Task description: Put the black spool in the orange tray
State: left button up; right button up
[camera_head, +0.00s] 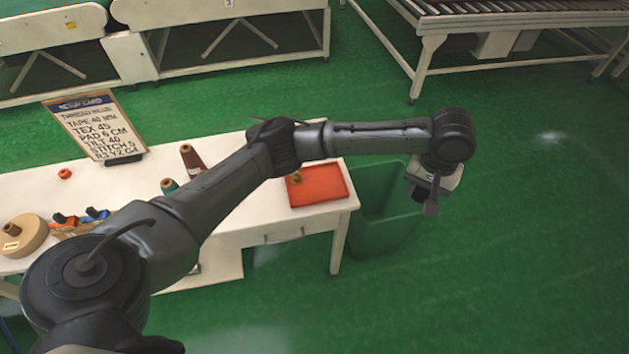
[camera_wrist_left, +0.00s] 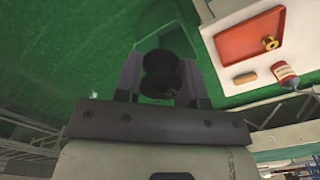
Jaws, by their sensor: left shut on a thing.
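The spool is too small and dark to make out in the head view. The orange tray (camera_head: 318,197) lies on the table's right end, partly behind my left arm. It also shows in the left wrist view (camera_wrist_left: 236,48) with a small yellow-gold object in it. My right gripper is not in view.
The green bin (camera_head: 372,232) stands on the floor beside the table's right end. On the table (camera_head: 265,232) are a brown cone (camera_head: 192,160), a teal spool (camera_head: 169,186), a tape roll (camera_head: 22,236) and a sign card (camera_head: 94,128). Conveyors stand behind.

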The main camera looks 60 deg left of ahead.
pick_arm(q)
jog(key=w+a+f+n+p, duration=0.2)
jog(key=a+f+n+p, duration=0.1)
jog(key=a+n, duration=0.25)
jog(key=n+p, duration=0.2)
jog(key=n, duration=0.6)
send_over(307, 196)
notch_tip(307, 196, down, 20)
jog(key=shift+a+r, duration=0.1)
jog(key=shift+f+b, duration=0.4)
jog(key=shift+f, duration=1.35)
jog(key=shift+s+f, duration=0.1)
jog(key=shift+f, duration=0.2)
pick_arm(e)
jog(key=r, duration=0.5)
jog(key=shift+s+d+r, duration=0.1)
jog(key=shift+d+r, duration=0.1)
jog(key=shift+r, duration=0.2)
pick_arm(q)
jog(key=shift+f, duration=0.3)
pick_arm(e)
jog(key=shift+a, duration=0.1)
